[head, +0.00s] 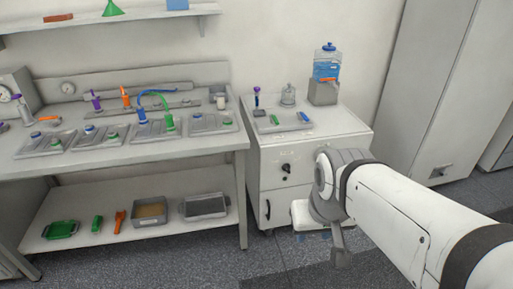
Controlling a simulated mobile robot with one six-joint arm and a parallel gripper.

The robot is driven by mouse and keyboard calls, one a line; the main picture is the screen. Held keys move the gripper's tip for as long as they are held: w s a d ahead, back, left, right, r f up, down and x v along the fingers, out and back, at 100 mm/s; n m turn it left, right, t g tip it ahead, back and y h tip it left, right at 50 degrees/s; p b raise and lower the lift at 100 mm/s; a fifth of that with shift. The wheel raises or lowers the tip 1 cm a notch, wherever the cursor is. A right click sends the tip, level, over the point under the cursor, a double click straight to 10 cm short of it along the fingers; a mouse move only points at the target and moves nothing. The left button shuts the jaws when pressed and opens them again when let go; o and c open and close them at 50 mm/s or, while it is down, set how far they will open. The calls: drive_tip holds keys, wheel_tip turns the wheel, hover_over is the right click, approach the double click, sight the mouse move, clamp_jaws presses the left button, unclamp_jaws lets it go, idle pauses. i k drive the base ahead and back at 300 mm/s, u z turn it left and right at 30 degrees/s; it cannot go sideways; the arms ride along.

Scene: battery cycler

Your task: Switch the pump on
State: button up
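I cannot single out a pump for certain in the head view. A white cabinet (345,142) stands right of the bench, with a dark rotary knob (286,168) on its upper front and a dark handle (267,209) lower down. My gripper (340,257) hangs low in front of the cabinet's right side, below and right of the knob and apart from it. Only a grey finger shows clearly, and I see nothing held. My arm hides part of the cabinet front.
The cabinet top holds a blue water jug (327,66) on a grey stand, a glass bell (288,95) and a small tray (283,121). The bench (205,149) at left carries several trays with coloured hoses. Tall grey lockers (430,90) stand right. Floor before the bench is clear.

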sight(286, 167)
drive_tip(key=u, duration=0.1)
drive_tip(key=i, duration=1)
drive_tip(key=u, duration=0.05)
